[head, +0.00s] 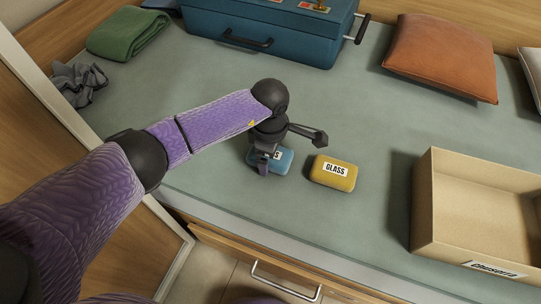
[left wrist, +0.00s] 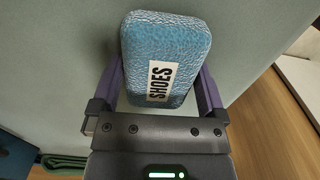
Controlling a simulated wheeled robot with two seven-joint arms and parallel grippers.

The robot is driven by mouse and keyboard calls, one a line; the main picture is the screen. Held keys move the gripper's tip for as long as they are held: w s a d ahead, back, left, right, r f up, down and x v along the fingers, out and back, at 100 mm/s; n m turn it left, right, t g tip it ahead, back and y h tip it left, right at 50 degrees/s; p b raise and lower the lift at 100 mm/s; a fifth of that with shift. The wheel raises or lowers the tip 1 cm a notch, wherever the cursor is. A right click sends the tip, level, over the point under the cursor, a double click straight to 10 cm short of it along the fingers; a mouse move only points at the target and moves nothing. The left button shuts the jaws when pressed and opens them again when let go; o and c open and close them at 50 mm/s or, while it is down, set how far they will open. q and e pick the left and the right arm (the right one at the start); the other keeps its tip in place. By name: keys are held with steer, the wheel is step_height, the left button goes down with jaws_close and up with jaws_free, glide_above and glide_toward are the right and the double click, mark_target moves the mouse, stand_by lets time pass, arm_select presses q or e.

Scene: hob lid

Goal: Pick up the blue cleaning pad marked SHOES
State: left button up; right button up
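The blue cleaning pad (head: 283,161) lies on the grey-green worktop, partly hidden under my left gripper (head: 291,156). In the left wrist view the blue pad (left wrist: 183,45) shows its white SHOES label facing the camera. The left gripper is open, with its purple fingers (left wrist: 160,88) on either side of the pad's near part. I cannot tell whether either finger touches it. A yellow pad marked GLASS (head: 333,173) lies just right of the blue pad, apart from it. My right gripper is not in view.
A cardboard box (head: 432,205) stands at the right. A teal case (head: 268,30) and an orange cushion (head: 440,57) are at the back. A folded green towel (head: 128,33) and a crumpled grey cloth (head: 78,84) lie at the left. The worktop's front edge is close to the pads.

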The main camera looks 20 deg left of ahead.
arm_select(q)
steer(key=c, duration=0.7)
